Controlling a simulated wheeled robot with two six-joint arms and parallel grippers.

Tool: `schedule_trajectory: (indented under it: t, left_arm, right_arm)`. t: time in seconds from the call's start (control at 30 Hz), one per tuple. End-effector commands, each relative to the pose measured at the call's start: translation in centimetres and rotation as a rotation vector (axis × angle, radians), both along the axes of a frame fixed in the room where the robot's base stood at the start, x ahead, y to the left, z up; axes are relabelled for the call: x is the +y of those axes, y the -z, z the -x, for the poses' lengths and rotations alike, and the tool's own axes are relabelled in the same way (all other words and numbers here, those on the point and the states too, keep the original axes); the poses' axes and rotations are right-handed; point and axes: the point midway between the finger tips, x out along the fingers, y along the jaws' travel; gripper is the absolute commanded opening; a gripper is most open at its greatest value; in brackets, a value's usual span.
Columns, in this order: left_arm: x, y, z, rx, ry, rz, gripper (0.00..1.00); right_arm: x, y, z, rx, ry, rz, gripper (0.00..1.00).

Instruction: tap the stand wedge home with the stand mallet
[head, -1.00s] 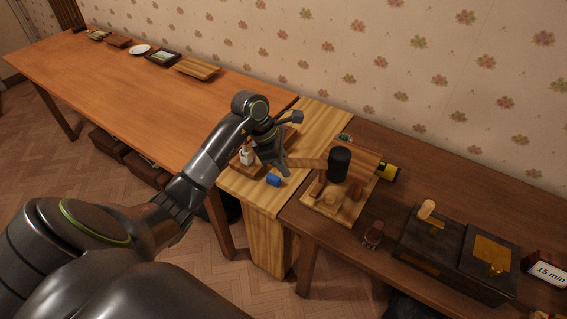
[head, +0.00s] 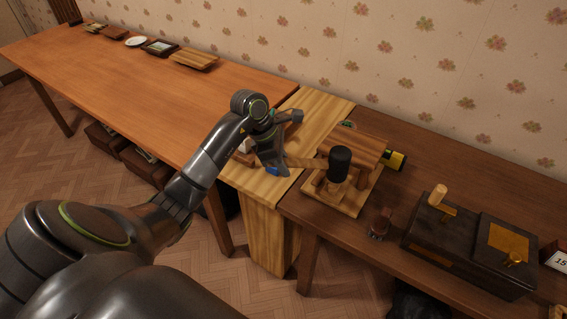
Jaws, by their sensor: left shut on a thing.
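The stand mallet has a black cylindrical head (head: 340,164) and a pale wooden handle (head: 308,162). My left gripper (head: 284,163) is shut on the handle, left of the head. The head hangs over the front part of a wooden stand (head: 351,205) on the dark table. A small pale wooden piece, probably the stand wedge (head: 336,187), shows just below the head and is partly hidden by it. I cannot tell whether the head touches it. My right gripper is not in view.
A yellow and black cylinder (head: 395,160) lies right of the stand. A small brown object (head: 380,222) is in front. A dark box (head: 455,255) with a wooden peg stands further right. A blue piece (head: 272,171) lies near my gripper. The orange table (head: 150,90) is mostly clear.

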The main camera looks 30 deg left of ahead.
Motion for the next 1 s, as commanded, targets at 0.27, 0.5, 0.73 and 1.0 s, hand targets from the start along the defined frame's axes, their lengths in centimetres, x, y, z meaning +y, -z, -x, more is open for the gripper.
schedule_trajectory:
  t: [0.27, 0.5, 0.73, 1.0]
  left_arm:
    - [0.0, 0.5, -0.1, -0.003, 0.001, 0.001, 0.0]
    - [0.0, -2.6, -0.1, -0.005, 0.001, -0.001, 0.0]
    - [-0.1, -4.3, 0.0, -0.002, 0.001, 0.0, 0.0]
    - [0.0, -4.2, 0.0, -0.002, 0.001, 0.0, 0.0]
  right_arm:
    - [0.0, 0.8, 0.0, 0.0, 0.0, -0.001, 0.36]
    - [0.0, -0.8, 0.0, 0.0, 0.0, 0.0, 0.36]
    - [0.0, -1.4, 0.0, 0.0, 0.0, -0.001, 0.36]
    - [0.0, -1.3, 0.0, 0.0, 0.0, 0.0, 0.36]
